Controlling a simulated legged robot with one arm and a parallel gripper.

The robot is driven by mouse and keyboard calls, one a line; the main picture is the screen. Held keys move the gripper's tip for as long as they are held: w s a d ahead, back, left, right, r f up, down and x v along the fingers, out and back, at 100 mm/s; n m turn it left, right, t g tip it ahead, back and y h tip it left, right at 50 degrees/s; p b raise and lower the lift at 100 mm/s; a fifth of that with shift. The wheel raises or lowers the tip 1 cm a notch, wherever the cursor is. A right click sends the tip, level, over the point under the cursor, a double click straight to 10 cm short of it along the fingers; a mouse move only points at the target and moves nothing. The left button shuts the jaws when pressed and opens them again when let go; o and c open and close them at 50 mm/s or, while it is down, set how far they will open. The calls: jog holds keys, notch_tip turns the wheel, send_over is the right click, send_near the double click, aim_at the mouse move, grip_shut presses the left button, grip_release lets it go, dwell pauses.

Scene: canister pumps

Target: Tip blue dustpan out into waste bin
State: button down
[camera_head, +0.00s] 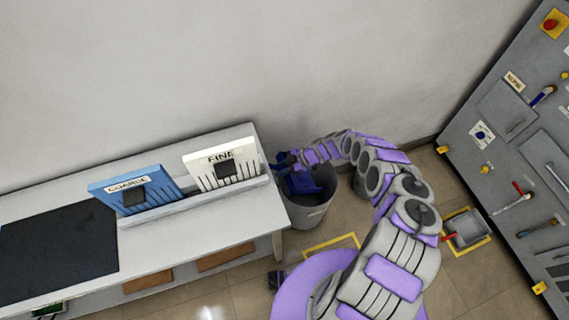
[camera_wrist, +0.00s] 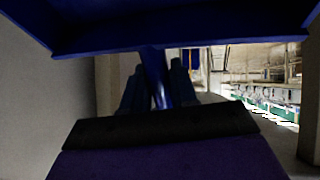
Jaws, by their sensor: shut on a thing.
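The blue dustpan (camera_head: 301,182) is over the mouth of the grey waste bin (camera_head: 308,213) in the head view. In the wrist view the dustpan (camera_wrist: 180,38) fills the top of the picture, with its handle running down between my fingers. My gripper (camera_wrist: 157,88) is shut on that handle. In the head view my gripper (camera_head: 284,160) is small and dark at the bin's far left rim. The inside of the dustpan and most of the bin's inside are hidden, so I cannot tell whether anything is in them.
A bench (camera_head: 190,240) left of the bin bears a blue COARSE panel (camera_head: 135,189), a white FINE panel (camera_head: 222,166) and a dark mat (camera_head: 55,242). A grey cabinet (camera_head: 520,150) stands right. The wall is close behind the bin.

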jog(key=s+a+f+t+h+b, duration=0.1)
jog(key=a+f+h+b, duration=0.3)
jog(key=f, duration=0.3)
jog(key=shift+s+a+f+n+h+b, duration=0.2)
jog(key=shift+f+n+h+b, duration=0.25)
jog(key=shift+h, duration=0.25)
